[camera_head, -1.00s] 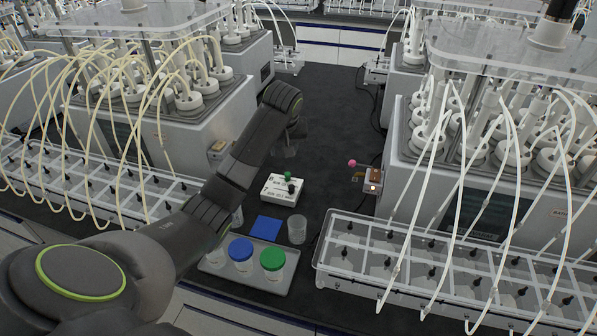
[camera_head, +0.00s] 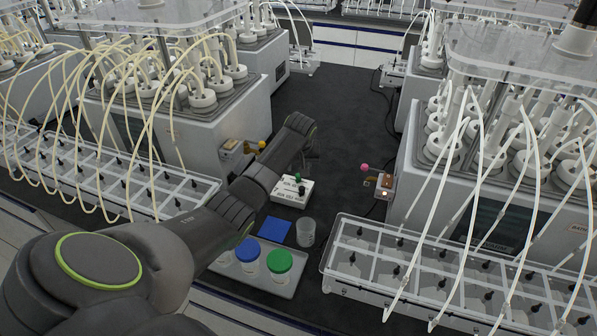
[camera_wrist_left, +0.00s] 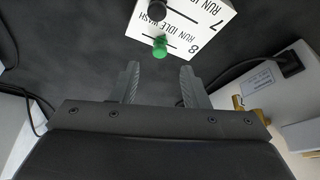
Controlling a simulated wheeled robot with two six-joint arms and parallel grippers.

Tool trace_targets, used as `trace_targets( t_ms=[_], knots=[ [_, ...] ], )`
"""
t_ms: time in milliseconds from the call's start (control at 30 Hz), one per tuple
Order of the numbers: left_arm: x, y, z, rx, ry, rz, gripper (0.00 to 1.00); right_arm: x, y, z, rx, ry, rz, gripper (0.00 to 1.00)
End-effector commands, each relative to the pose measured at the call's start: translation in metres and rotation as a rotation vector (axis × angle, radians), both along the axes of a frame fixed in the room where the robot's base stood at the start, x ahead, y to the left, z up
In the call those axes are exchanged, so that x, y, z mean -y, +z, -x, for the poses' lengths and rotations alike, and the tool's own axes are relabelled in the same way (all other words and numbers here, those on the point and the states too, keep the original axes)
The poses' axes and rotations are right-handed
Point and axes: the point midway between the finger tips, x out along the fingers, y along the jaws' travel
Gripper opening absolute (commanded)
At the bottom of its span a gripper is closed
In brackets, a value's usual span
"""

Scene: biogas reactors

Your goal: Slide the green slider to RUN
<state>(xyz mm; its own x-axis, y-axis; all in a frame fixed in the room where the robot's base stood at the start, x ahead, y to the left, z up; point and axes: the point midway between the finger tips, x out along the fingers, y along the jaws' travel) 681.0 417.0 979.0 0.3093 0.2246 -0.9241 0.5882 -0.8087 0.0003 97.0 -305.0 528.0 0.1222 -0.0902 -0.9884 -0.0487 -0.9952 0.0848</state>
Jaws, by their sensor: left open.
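The white slider box (camera_head: 283,198) lies on the dark bench top, with a green slider knob (camera_head: 298,177) and a black knob (camera_head: 301,190). In the left wrist view the box (camera_wrist_left: 195,22) shows rows numbered 7 and 8 with RUN, IDLE and WASH lettering. The green knob (camera_wrist_left: 160,42) is by row 8; its exact position label is unclear. My left gripper (camera_wrist_left: 160,72) is open and empty, with the green knob just beyond the gap between its fingertips. In the head view the left gripper (camera_head: 309,163) is partly hidden behind its arm, just behind the box. My right gripper is not in view.
A tray (camera_head: 270,286) with blue-lidded and green-lidded jars, a blue square (camera_head: 273,229) and a clear cup (camera_head: 305,233) are in front of the box. A pink-knobbed valve (camera_head: 380,182) is to the right, a yellow knob (camera_head: 262,145) to the left. Reactors flank the bench.

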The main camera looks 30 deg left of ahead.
Motion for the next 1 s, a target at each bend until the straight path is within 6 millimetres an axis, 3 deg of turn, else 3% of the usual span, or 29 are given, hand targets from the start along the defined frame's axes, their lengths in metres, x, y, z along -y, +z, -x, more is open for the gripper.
trace_targets(
  t_ms=[400, 933, 1000],
  knots=[
    [-0.011, -0.043, -0.015, -0.001, 0.000, 0.000, 0.41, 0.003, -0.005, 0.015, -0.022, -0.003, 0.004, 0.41],
    [-0.013, -0.052, -0.018, 0.001, -0.001, -0.001, 0.41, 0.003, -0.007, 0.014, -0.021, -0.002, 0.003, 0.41],
    [-0.013, -0.052, -0.018, 0.001, -0.001, -0.001, 0.32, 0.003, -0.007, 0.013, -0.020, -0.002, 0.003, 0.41]
  ],
)
